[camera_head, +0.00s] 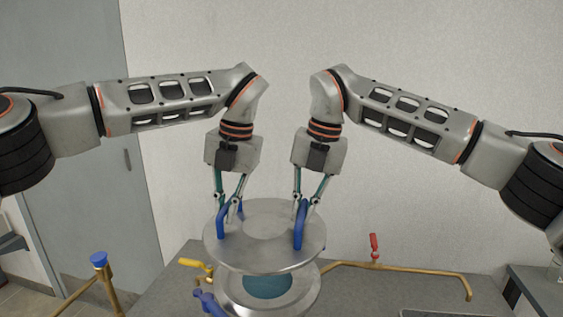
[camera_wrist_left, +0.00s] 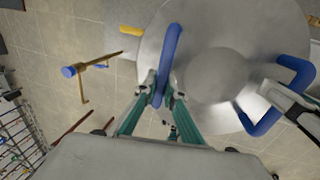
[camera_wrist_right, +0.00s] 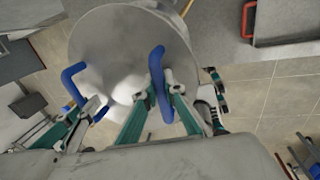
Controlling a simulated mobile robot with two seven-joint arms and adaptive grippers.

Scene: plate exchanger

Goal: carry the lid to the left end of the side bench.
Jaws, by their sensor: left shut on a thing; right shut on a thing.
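The lid (camera_head: 265,258) is a round grey metal disc with two upright blue handles. It is roughly level above the open metal vessel (camera_head: 232,290), with a visible gap between them and something teal inside. My left gripper (camera_head: 229,212) is shut on the left blue handle, which also shows in the left wrist view (camera_wrist_left: 172,45). My right gripper (camera_head: 306,207) is shut on the right blue handle, also seen in the right wrist view (camera_wrist_right: 157,62). The lid's underside is hidden. I cannot tell which surface is the side bench.
A grey worktop (camera_head: 165,290) lies around the vessel. A yellow valve handle (camera_head: 195,265) and a blue one (camera_head: 207,302) sit close at its left. A brass pipe (camera_head: 430,269) with a red valve (camera_head: 374,244) runs right. A blue-capped brass pipe (camera_head: 98,260) stands at left.

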